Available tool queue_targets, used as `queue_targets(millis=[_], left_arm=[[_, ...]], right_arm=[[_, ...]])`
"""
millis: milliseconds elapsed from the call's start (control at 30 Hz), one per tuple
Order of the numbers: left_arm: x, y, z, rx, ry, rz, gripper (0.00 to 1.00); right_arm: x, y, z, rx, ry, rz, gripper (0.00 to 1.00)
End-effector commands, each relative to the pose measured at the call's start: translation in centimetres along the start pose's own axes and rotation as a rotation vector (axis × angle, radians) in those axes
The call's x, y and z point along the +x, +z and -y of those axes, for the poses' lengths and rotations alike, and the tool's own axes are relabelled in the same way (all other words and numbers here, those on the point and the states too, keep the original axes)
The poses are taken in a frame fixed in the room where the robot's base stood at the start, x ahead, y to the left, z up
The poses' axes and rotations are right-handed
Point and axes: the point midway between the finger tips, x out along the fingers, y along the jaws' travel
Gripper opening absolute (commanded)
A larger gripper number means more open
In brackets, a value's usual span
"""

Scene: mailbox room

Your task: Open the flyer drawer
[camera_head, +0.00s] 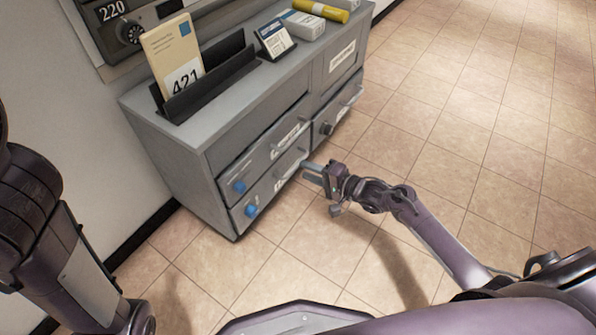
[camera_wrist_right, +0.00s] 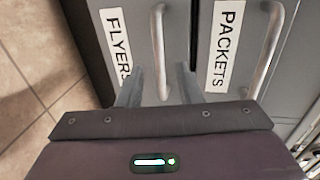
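The grey cabinet (camera_head: 190,145) has a lower drawer (camera_head: 265,195) whose label reads FLYERS in the right wrist view (camera_wrist_right: 118,45). The drawer front looks flush with the cabinet. Its metal bar handle (camera_wrist_right: 160,50) shows in the wrist view. My right gripper (camera_head: 313,172) is at this lower drawer. In the wrist view its two fingers (camera_wrist_right: 159,88) are apart, one on each side of the handle's near end. Whether they touch the handle I cannot tell. My left arm is at the left of the head view; its gripper is not visible.
The drawer above is labelled PACKETS (camera_wrist_right: 226,45) and has its own handle (camera_wrist_right: 266,50). Blue knobs (camera_head: 239,187) sit on the left drawers. A black holder (camera_head: 212,80) with a 421 envelope (camera_head: 172,55) stands on top. The tiled floor (camera_head: 420,130) is clear at right.

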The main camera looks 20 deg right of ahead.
Motion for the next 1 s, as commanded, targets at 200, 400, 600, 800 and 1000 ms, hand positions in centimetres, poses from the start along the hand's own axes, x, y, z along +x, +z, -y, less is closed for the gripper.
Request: queue_targets(millis=[200,400,600,800,1000], left_arm=[[-1.8,-0.7,-0.1,0.005,-0.004,-0.004,0.36],[-1.9,-0.8,-0.1,0.005,-0.004,-0.004,0.36],[-1.9,-0.8,-0.1,0.005,-0.004,-0.004,0.36],[-1.9,-0.8,-0.1,0.004,-0.004,-0.004,0.36],[-1.9,-0.8,-0.1,0.004,-0.004,-0.004,0.36]], right_arm=[[3.0,0.0,-0.3,0.000,0.000,0.001,0.32],[3.5,0.0,-0.1,0.001,0.001,-0.001,0.32],[3.5,0.0,-0.1,0.001,0.001,0.000,0.28],[3.5,0.0,-0.1,0.001,0.001,0.000,0.02],[3.5,0.0,-0.1,0.001,0.002,0.000,0.00]])
